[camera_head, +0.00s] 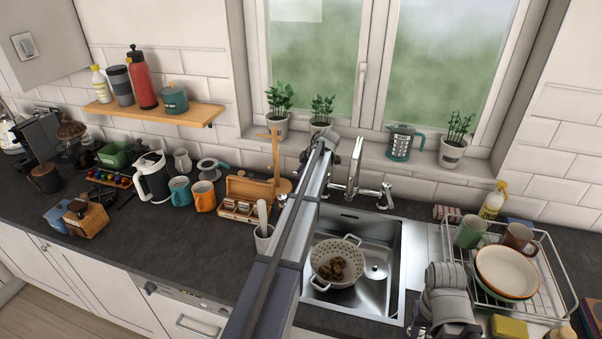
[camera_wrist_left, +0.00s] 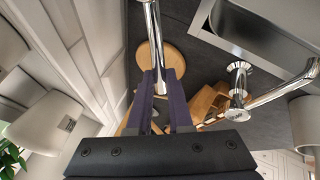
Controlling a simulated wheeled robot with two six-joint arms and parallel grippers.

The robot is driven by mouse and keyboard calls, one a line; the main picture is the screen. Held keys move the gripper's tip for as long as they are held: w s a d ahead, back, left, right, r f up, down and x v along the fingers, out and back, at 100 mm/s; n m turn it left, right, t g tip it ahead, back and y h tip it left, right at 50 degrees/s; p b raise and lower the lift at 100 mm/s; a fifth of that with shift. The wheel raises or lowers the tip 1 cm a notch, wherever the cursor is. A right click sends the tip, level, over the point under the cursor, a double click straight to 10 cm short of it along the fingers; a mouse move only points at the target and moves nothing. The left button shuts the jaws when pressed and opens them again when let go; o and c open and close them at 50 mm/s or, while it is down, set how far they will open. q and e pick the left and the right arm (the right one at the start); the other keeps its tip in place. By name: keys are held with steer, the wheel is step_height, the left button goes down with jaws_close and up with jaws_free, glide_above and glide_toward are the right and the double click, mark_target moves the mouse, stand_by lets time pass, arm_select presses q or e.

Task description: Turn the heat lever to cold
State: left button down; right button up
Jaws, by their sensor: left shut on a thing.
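The chrome tap (camera_head: 354,172) stands behind the sink in the head view, with a side fitting (camera_head: 387,190) at its right. In the left wrist view, a slim chrome lever (camera_wrist_left: 154,42) runs down between the purple fingers of my left gripper (camera_wrist_left: 161,98), which is shut on it. Another chrome tap part (camera_wrist_left: 238,82) stands to the right of the fingers there. My left gripper (camera_head: 328,143) also shows in the head view beside the tap's left. My forearm hides its fingertips and the gripped part of the lever. My right gripper's jaws do not show.
The sink (camera_head: 388,264) holds a colander (camera_head: 322,262) with brown items. A dish rack (camera_head: 540,262) with crockery stands at the right. A wooden stand (camera_head: 276,155) stands left of the tap. Potted plants (camera_head: 278,125) line the sill above.

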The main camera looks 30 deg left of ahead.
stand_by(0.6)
arm_select(q)
steer(key=shift+s+d+n+g, duration=0.55)
steer(key=shift+d+n, duration=0.1)
steer(key=shift+n, duration=0.35)
steer(key=shift+s+d+n+g, duration=0.45)
steer(key=shift+d+n, duration=0.25)
steer(key=shift+n, duration=0.3)
steer(key=shift+s+d+n+g, duration=0.45)
steer(key=shift+d+n+g, duration=0.2)
steer(key=shift+n, duration=0.35)
steer(key=c, duration=0.8)
jaws_free()
steer(key=shift+c, duration=0.2)
step_height(320, 180, up, 10)
steer(key=p, duration=1)
